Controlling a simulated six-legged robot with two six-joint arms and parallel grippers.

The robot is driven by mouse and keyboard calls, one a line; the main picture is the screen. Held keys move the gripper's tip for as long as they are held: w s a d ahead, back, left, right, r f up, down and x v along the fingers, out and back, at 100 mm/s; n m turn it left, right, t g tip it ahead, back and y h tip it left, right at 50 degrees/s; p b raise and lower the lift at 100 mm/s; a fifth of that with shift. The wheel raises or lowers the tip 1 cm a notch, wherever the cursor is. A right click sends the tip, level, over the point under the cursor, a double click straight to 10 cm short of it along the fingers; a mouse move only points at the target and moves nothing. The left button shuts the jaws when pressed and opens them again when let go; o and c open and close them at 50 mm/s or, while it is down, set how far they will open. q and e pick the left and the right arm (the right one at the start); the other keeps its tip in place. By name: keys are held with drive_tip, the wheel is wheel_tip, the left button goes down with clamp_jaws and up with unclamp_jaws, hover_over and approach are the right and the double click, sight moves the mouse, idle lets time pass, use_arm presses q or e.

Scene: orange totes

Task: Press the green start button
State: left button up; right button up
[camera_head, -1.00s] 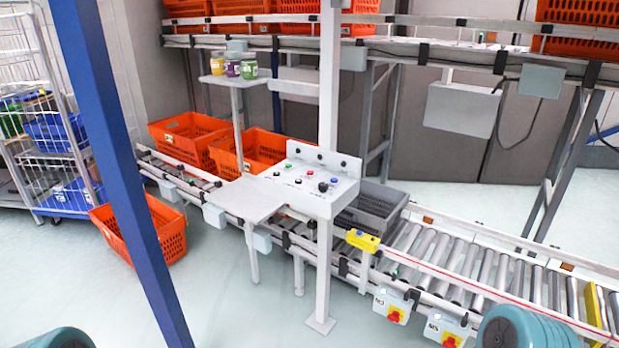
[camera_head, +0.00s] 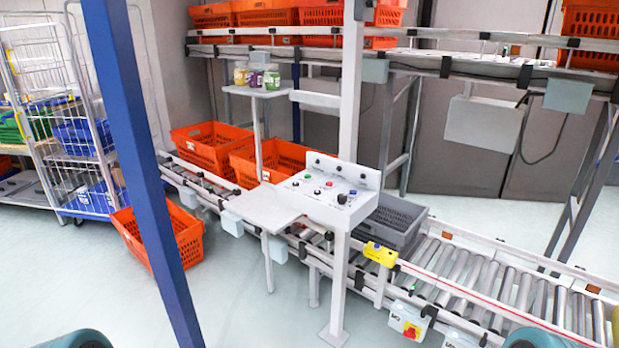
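The green button (camera_head: 308,176) is a small round button on the top of a white control panel (camera_head: 343,214). It sits near the panel's back left, with blue, red, black and white controls around it. The panel is on a grey post beside the conveyor, ahead of me and near the middle of the view. Neither of my grippers is in view. Only rounded teal parts that look like my arms show at the bottom left and bottom right edges, well apart from the panel.
A blue post (camera_head: 140,170) stands in the left foreground. A small grey shelf (camera_head: 266,208) juts out left of the panel. A roller conveyor (camera_head: 480,285) with a grey tote (camera_head: 392,222) runs behind. An orange tote (camera_head: 190,240) is on the floor at left. The floor before the panel is clear.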

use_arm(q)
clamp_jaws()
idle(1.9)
